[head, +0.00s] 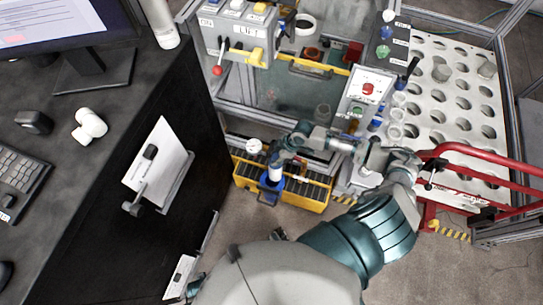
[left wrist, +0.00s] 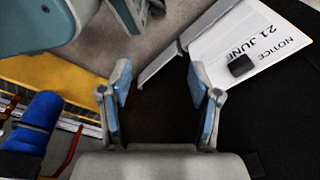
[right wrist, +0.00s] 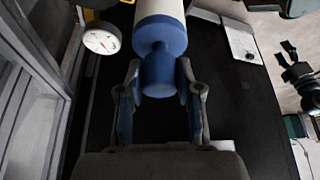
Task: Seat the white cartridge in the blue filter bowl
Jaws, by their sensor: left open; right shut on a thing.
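The white cartridge (head: 275,174) is upright below my right gripper (head: 283,160) in the head view. In the right wrist view, its white body (right wrist: 160,12) has a blue end with a neck and a round knob, and my right gripper is shut on the knob. A blue body that looks like the filter bowl (head: 270,190) is just below the cartridge, at the yellow rack. I cannot tell whether they touch. A blue cylinder with a dark band (left wrist: 40,115), likely the bowl, shows in the left wrist view. My left gripper (left wrist: 160,82) is open and empty.
A yellow rack (head: 308,203) with dark slots surrounds the work spot. A round gauge (head: 254,147) stands beside it. The black desk side (head: 185,90) is to the left. A red rail (head: 480,170) and a perforated white board (head: 455,100) are to the right.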

